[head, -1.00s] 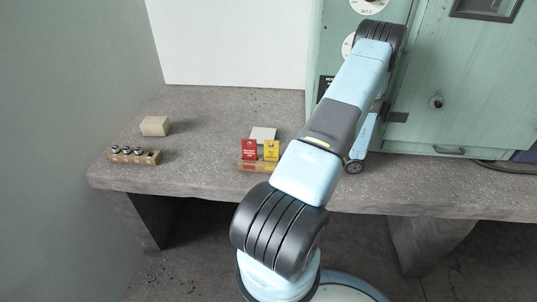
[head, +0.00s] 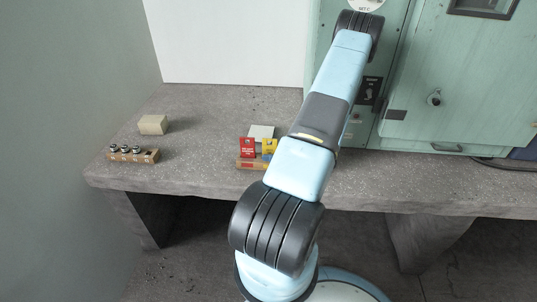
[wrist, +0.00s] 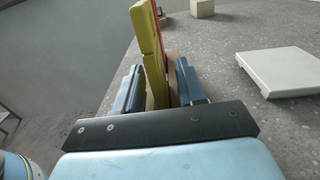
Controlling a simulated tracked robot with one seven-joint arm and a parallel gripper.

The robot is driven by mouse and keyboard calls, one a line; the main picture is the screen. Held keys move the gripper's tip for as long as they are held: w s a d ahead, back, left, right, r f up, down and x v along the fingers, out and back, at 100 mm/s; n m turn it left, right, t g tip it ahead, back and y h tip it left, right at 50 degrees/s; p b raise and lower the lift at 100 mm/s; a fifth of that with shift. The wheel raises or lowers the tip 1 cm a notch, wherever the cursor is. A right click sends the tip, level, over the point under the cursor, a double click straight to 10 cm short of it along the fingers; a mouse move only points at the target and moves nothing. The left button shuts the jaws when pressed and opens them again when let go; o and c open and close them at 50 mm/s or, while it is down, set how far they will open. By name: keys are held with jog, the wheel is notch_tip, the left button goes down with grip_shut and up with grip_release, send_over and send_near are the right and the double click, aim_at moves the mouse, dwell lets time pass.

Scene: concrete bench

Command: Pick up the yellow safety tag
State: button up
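The yellow safety tag (head: 270,146) stands upright beside a red tag (head: 247,147) in a small wooden holder (head: 248,164) on the bench. My arm partly covers the yellow tag's right side in the head view. In the wrist view the yellow tag (wrist: 144,30) shows nearly edge-on, with the red tag (wrist: 159,20) just behind it. My gripper (wrist: 160,68) is open, with one blue-grey finger on each side of the yellow tag. A gap shows on the right finger's side; contact on the left side is unclear.
A pale flat block (head: 262,132) lies behind the holder and shows right of my gripper in the wrist view (wrist: 290,70). A beige block (head: 152,124) and a wooden rack of metal-topped pieces (head: 133,155) stand at left. A green cabinet (head: 440,100) stands at right.

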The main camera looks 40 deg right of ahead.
jog(key=shift+w+a, duration=0.1)
grip_shut()
dwell(0.3)
jog(key=shift+r, duration=0.6)
jog(key=s+d+r, duration=0.6)
jog(key=s+r, duration=0.5)
jog(key=s, duration=0.1)
jog(key=shift+s+r, duration=0.35)
jog(key=shift+r, duration=0.05)
